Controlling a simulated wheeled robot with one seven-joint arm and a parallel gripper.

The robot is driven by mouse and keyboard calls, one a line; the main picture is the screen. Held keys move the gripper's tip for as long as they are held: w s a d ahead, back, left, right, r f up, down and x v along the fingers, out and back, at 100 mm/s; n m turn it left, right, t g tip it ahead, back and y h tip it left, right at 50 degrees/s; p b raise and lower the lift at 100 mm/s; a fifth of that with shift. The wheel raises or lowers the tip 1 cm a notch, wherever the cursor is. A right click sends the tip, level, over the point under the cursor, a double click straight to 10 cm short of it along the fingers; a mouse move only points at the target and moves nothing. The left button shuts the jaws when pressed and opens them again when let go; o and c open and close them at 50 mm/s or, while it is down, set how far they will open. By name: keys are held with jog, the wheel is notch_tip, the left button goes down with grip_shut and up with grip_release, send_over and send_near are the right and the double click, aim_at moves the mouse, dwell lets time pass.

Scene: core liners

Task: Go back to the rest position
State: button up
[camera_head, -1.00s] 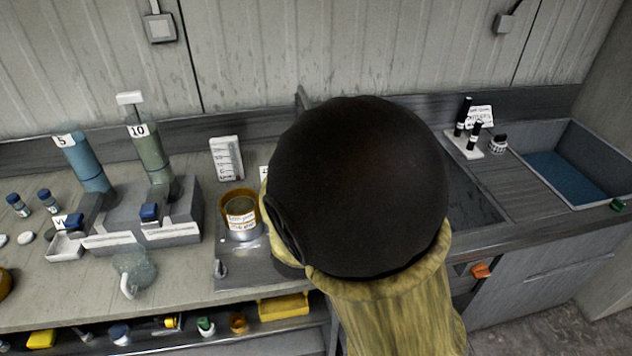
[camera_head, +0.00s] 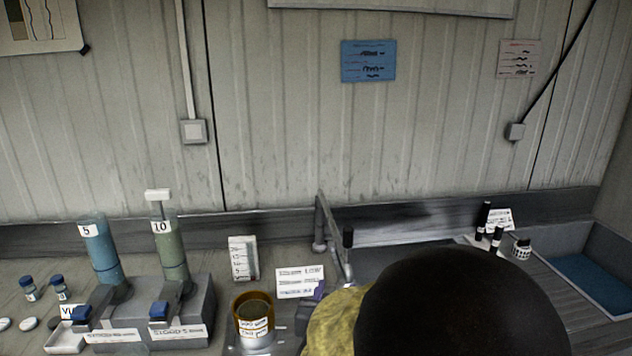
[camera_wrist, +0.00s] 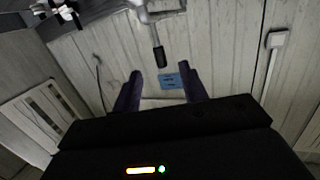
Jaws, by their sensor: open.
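My gripper (camera_wrist: 162,86) shows in the wrist view as two dark purple fingers standing well apart, with nothing between them. Beyond the fingers are the corrugated wall and a blue notice (camera_wrist: 173,81). In the head view my arm fills the lower right as a large black rounded shape with a yellowish cover, and it hides part of the counter and sink. A small purple bit beside the yellow cover may be part of my gripper; the rest of the gripper is hidden there.
An amber-rimmed pot (camera_head: 254,318) stands left of my arm, near a white label card (camera_head: 299,282). Blue (camera_head: 102,250) and green (camera_head: 171,246) cylinders stand on a grey block at left. A tap (camera_head: 331,236) rises behind. A blue-bottomed basin (camera_head: 600,277) is at right.

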jog(key=s+d+f+n+g+y, duration=0.1)
jog(key=d+f+g+y, duration=0.15)
jog(key=f, duration=0.25)
jog(key=s+d+f+n+g+y, duration=0.1)
jog(key=s+f+g, duration=0.1)
jog(key=f+g, duration=0.2)
jog(key=s+d+f+g, duration=0.4)
jog(key=s+d+g, duration=0.3)
jog(key=s, duration=0.3)
jog(key=shift+d, duration=0.3)
jog(key=shift+s, duration=0.1)
